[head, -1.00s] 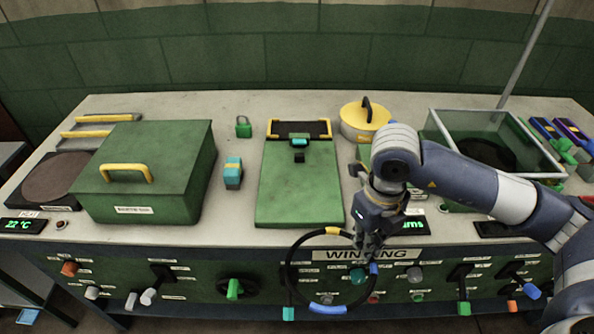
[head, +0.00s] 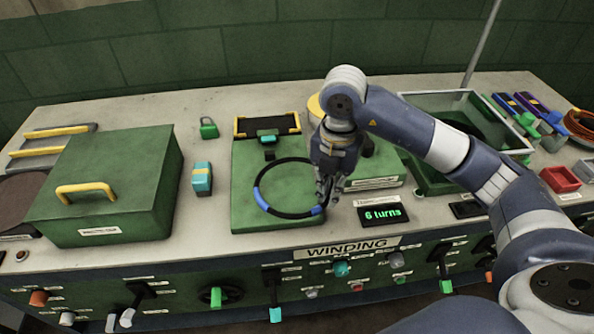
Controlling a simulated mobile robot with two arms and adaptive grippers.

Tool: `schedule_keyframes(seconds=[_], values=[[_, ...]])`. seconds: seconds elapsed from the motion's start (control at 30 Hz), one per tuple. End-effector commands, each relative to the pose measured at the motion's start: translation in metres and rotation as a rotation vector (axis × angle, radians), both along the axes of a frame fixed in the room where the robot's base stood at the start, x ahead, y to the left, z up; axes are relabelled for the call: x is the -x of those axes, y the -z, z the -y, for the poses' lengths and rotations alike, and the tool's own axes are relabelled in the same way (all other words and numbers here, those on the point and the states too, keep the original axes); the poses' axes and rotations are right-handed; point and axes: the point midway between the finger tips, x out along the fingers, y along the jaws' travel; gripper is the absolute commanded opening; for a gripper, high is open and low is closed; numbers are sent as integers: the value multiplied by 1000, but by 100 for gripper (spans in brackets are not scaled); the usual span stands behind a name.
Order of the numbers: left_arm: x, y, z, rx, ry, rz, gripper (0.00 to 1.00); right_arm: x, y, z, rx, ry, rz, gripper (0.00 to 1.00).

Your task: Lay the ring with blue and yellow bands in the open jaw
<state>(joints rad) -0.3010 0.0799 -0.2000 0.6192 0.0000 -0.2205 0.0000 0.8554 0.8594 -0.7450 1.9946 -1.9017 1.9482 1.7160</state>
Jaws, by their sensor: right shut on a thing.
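The black ring with blue bands (head: 262,201) is over the green board (head: 247,222) at the middle of the bench; I cannot tell whether it touches. Two blue bands show on its near side; no yellow band shows clearly now. My right gripper (head: 327,200) is shut on the ring's right side and hides part of it. At the board's far end is a black plate with yellow ends (head: 266,124), with a teal block (head: 268,138) in front. I cannot tell for sure which part is the open jaw. My left gripper is not in view.
A green box with a yellow handle (head: 120,170) stands at left. A teal and yellow block (head: 202,179) and a green padlock (head: 209,128) lie between. A "6 turns" display (head: 383,214) is right of the board. A clear-walled bin (head: 440,97) stands at right.

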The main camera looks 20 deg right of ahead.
Motion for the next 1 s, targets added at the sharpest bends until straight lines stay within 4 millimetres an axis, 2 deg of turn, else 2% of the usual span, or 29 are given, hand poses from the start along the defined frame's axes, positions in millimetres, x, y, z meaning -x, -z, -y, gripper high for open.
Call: schedule_keyframes(seconds=[0.03,0.3,0.5,0.73,1.0], values=[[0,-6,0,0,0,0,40,-12,-3,-3,-4,2,1,0],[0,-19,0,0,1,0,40,-65,3,-13,-2,0,1,0],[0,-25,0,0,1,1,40,-92,7,-18,-2,-1,1,0],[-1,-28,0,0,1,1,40,-98,14,-19,1,-3,-2,0],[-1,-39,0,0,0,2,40,-99,44,-19,0,-3,1,0]])
